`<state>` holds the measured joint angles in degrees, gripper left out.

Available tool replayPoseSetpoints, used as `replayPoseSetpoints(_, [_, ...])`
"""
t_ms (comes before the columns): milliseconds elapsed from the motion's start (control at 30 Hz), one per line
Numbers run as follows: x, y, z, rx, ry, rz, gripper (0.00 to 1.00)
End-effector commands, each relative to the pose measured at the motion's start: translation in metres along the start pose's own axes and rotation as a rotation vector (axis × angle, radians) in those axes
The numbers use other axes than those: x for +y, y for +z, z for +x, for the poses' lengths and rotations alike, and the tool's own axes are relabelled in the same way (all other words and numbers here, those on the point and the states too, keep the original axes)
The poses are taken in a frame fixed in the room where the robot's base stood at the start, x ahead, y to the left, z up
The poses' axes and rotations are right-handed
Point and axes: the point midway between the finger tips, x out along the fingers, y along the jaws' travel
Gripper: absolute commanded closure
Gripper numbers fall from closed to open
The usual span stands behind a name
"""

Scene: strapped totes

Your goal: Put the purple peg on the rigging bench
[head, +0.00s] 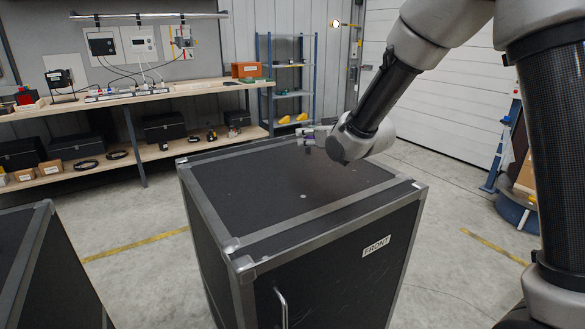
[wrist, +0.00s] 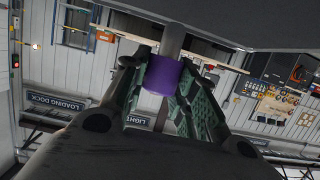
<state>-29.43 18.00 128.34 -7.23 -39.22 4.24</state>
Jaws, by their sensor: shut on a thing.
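My gripper (wrist: 163,88) is shut on the purple peg (wrist: 163,75), which sits between its green-padded fingers in the wrist view. In the head view my gripper (head: 314,136) is small and pointed left, above the far part of a black case's top. A bit of the purple peg (head: 310,142) shows there between the fingers. How far it is above the case top is hard to tell. A long wooden workbench (head: 190,91) stands at the back left; no label in view names it as the rigging bench.
The black case (head: 270,195), marked FRONT, has a bare top with metal edges. Another dark case (head: 40,260) is at the lower left. The workbench carries instruments and an orange box (head: 247,70). A blue shelf rack (head: 290,80) stands behind. Open floor lies between case and bench.

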Motion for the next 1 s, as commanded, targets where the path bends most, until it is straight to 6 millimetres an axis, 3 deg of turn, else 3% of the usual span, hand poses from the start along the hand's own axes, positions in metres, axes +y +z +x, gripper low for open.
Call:
replayPoseSetpoints(100, [0.000,0.023,0.007,-0.004,0.000,0.001,1.00])
replayPoseSetpoints(533, [0.000,0.070,0.022,-0.002,0.001,0.001,1.00])
replayPoseSetpoints(933, [0.000,0.074,0.023,0.001,0.001,0.001,1.00])
replayPoseSetpoints(967, [0.000,0.075,0.023,0.001,0.001,0.001,0.70])
replayPoseSetpoints(1000, [0.000,0.074,0.023,0.001,0.001,0.001,0.63])
